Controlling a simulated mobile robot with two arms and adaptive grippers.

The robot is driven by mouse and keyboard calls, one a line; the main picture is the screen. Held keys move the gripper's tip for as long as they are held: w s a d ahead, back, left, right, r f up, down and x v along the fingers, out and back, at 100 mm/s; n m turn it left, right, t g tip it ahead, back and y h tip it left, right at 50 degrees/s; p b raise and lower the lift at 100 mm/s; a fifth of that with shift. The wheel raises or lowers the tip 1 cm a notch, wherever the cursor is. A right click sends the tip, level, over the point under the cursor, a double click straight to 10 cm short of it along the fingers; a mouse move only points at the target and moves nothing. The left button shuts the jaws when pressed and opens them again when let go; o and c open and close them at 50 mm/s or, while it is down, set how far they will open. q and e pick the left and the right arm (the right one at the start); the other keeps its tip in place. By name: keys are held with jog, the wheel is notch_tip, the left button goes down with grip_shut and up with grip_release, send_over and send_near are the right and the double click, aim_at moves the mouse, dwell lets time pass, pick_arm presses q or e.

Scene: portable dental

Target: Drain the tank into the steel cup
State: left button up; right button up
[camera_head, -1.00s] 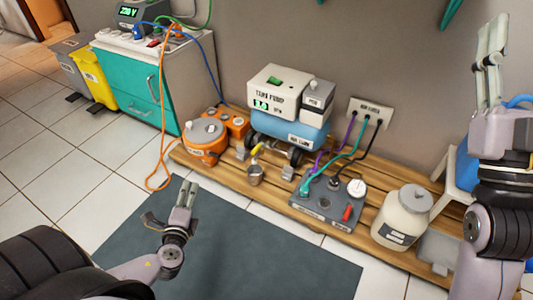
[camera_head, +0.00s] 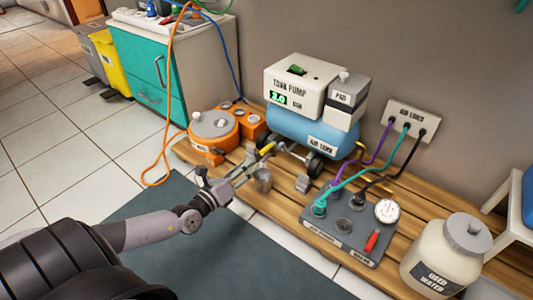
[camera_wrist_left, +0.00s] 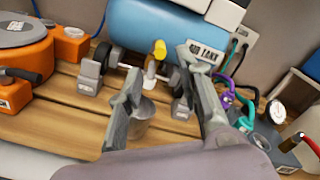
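The blue air tank (camera_head: 312,133) lies on the wooden pallet under the white tank pump (camera_head: 296,82), whose display reads 2.0. A drain valve with a yellow handle (camera_head: 266,149) sticks out low at its front; the handle also shows in the left wrist view (camera_wrist_left: 160,49). The small steel cup (camera_head: 262,181) stands on the pallet below the valve; in the left wrist view the cup (camera_wrist_left: 140,125) is partly hidden by a finger. My left gripper (camera_head: 238,172) is open and empty, just left of the cup and valve, fingers pointing toward them. My right gripper is out of view.
An orange round machine (camera_head: 213,132) stands left of the tank. A grey hose panel (camera_head: 348,222) with a gauge, and a used water jar (camera_head: 445,255), stand to the right. An orange cable (camera_head: 170,95) hangs at left. The dark mat (camera_head: 220,250) is clear.

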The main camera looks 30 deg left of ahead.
aim_at(267, 147)
pick_arm(q)
jog(key=w, duration=0.3)
jog(key=w+b, duration=0.1)
jog(key=w, duration=0.2)
jog(key=w+b, duration=0.1)
jog(key=w, duration=0.3)
jog(key=shift+d, duration=0.4)
grip_shut()
